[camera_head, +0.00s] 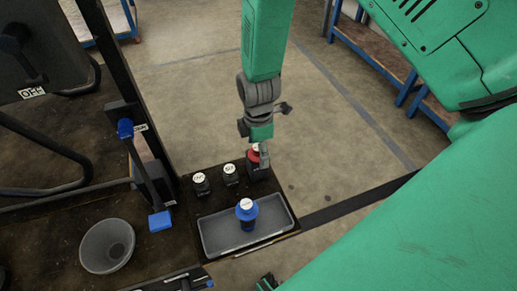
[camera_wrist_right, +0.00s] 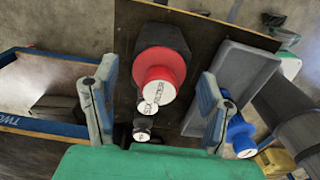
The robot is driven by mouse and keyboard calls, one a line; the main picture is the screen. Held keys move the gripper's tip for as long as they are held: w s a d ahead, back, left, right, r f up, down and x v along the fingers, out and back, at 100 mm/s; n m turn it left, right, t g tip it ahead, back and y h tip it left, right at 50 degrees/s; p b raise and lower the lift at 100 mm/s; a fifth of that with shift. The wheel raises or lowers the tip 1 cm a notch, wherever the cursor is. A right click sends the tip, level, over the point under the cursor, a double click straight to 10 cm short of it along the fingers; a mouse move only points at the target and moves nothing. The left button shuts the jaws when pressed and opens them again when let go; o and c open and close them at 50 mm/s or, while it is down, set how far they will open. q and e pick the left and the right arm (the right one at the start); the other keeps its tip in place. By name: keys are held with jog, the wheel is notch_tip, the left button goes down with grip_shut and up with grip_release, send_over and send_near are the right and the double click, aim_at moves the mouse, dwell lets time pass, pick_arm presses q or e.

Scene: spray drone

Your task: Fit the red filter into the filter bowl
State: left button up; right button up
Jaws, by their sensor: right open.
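The red filter (camera_head: 254,155), with a white-labelled top, sits upright on or in a dark block (camera_head: 258,171) at the table's back corner. It also shows in the right wrist view (camera_wrist_right: 158,72), lying between the spread fingers. My right gripper (camera_head: 263,153) is above and beside it, open, partly hiding it in the head view; its two fingers (camera_wrist_right: 157,86) stand apart on either side. I cannot tell whether they touch it. A grey round bowl (camera_head: 93,249) stands at the lower left, apparently empty; I cannot confirm that it is the filter bowl. My left gripper is not clearly visible.
A grey tray (camera_head: 279,221) holds a blue filter-like part (camera_head: 246,211). Two small dark bottles (camera_head: 201,185) (camera_head: 230,175) stand left of the red filter. A dark post with a blue-ended lever (camera_head: 160,221) rises between them and the bowl. Open floor lies beyond the table.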

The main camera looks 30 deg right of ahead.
jog(key=shift+p, duration=0.3)
jog(key=shift+a, duration=0.1)
grip_shut()
jog(key=shift+r+p, duration=2.95)
jog(key=shift+r, duration=0.1)
jog(key=shift+r, duration=0.1)
notch_tip(320, 180, up, 6)
jog(key=p, duration=0.5)
